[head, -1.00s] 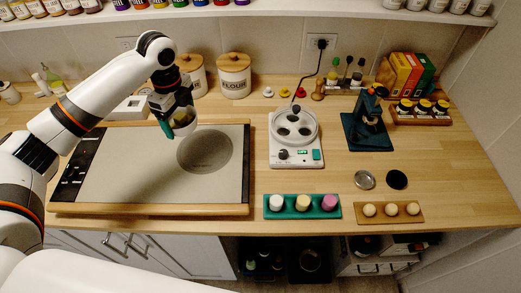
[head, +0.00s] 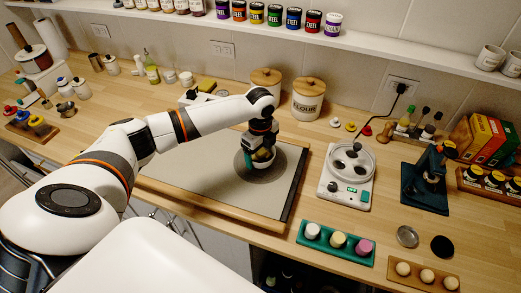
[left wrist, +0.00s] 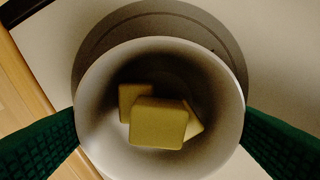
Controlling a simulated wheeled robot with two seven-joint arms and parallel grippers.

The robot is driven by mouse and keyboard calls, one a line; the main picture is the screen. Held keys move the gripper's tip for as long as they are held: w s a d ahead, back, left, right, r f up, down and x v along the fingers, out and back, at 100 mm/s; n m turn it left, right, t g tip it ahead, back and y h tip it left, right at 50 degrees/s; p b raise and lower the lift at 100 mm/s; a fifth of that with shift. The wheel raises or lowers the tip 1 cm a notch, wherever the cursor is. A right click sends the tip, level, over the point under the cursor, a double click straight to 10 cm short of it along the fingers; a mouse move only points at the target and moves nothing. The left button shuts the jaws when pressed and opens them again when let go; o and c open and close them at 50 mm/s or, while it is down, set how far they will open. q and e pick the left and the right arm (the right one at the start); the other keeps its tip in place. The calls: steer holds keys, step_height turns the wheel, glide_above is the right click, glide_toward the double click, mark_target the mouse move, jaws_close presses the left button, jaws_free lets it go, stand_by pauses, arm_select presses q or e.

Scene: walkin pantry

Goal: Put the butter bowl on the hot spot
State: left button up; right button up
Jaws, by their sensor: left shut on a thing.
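The butter bowl is a white bowl (left wrist: 233,95) with several yellow butter pieces (left wrist: 158,122) in it. My left gripper (head: 262,156) is shut on it, with green fingers on opposite sides of the bowl in the left wrist view. The hot spot is a dark grey disc (head: 264,178) on the pale hot plate (head: 190,178). The bowl is over the disc in the head view; the arm and gripper hide part of both. In the left wrist view the disc (left wrist: 105,38) shows beyond the bowl's upper rim. I cannot tell whether the bowl touches it. My right gripper is out of view.
A white appliance with round wells (head: 346,180) stands right of the plate. A teal tray of jars (head: 336,242) is in front of it. Two canisters (head: 308,98) stand behind the plate. A shelf (head: 250,33) runs along the wall above.

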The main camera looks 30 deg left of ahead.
mark_target(260, 160)
arm_select(q)
steer(key=o, duration=1)
steer(key=shift+f, duration=0.15)
steer(key=shift+r, duration=0.3)
step_height(260, 160, up, 12)
steer(key=shift+f+b, duration=0.1)
steer(key=shift+b, duration=1.15)
steer(key=shift+s+f, duration=0.1)
